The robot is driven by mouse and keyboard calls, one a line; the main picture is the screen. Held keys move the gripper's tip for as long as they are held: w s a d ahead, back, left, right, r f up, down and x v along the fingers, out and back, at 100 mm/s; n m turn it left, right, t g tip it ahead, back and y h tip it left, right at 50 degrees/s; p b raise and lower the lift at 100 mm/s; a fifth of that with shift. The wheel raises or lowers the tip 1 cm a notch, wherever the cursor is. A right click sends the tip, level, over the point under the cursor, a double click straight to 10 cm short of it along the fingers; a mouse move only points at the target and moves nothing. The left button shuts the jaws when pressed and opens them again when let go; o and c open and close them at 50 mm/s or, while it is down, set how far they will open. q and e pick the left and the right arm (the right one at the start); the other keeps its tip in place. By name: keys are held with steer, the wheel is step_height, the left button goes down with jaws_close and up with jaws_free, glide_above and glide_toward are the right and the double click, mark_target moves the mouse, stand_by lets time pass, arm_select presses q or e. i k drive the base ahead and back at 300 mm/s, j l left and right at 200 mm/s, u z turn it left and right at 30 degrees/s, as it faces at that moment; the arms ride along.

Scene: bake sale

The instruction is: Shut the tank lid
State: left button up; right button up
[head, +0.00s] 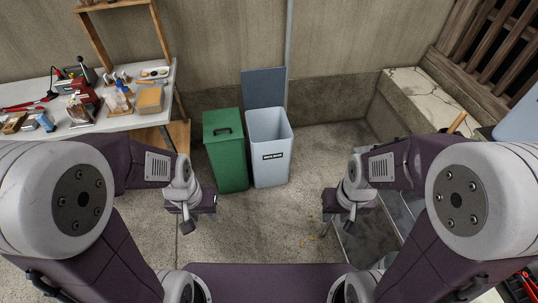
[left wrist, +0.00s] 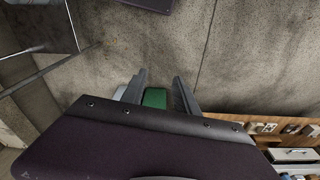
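A pale grey bin (head: 270,163) with a dark label on its front stands against the back wall. Its blue-grey lid (head: 263,87) stands upright behind the open top. I cannot tell for sure which container is the tank. My left gripper (head: 187,226) is in front of the green bin and below it in the picture, apart from both bins. In the left wrist view its fingers (left wrist: 159,92) are spread and empty. My right gripper (head: 349,228) is to the right; its fingers are unclear.
A white table (head: 135,122) with tools and small goods stands at the left. A grey open-looking container (head: 365,240) sits at the right, partly hidden by my right arm. A low stone ledge (head: 420,95) is at the back right.

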mark_target(263, 87)
steer(key=i+j+z, duration=0.2)
steer(key=i+z, duration=0.25)
steer(key=i, duration=0.2)
steer(key=i+j+z, duration=0.45)
steer(key=i, duration=0.15)
steer(key=i+j+z, duration=0.45)
steer(key=i+j, duration=0.1)
steer(key=j, duration=0.05)
